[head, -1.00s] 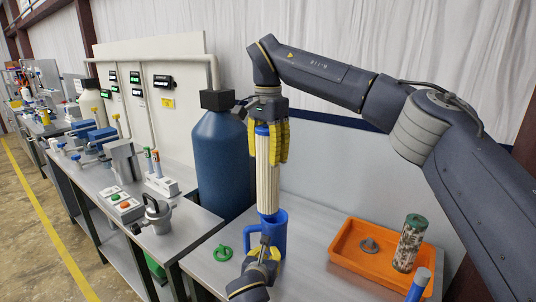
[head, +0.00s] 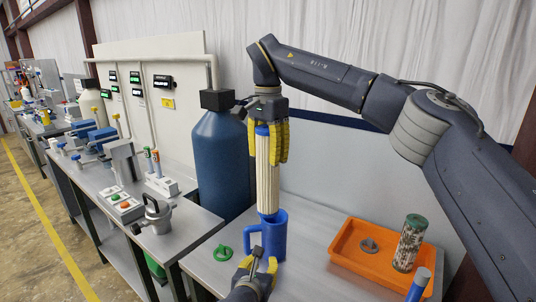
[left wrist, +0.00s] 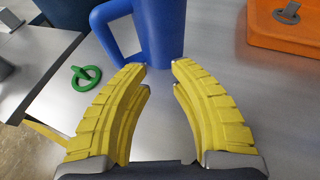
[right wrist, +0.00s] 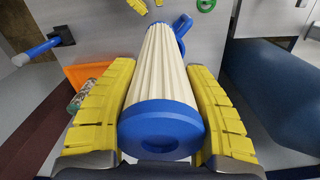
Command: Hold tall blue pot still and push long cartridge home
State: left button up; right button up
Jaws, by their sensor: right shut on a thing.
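The tall blue pot (head: 273,238) stands upright on the grey bench, its handle to the left. The long cartridge (head: 267,178), cream and pleated with blue end caps, stands upright with its lower end at the pot's mouth; how deep it sits is hidden. My right gripper (head: 268,150) is shut on the cartridge's upper part from above, and the right wrist view shows its yellow fingers on both sides of the blue cap (right wrist: 161,130). My left gripper (head: 258,268) is open and empty just in front of the pot; in the left wrist view its fingertips (left wrist: 160,68) are apart, short of the pot (left wrist: 160,30).
A green ring (head: 223,252) lies left of the pot. A large blue tank (head: 218,160) stands behind to the left. Bare bench lies between pot and tray.

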pick_arm(q)
jog(key=shift+v, duration=2.2)
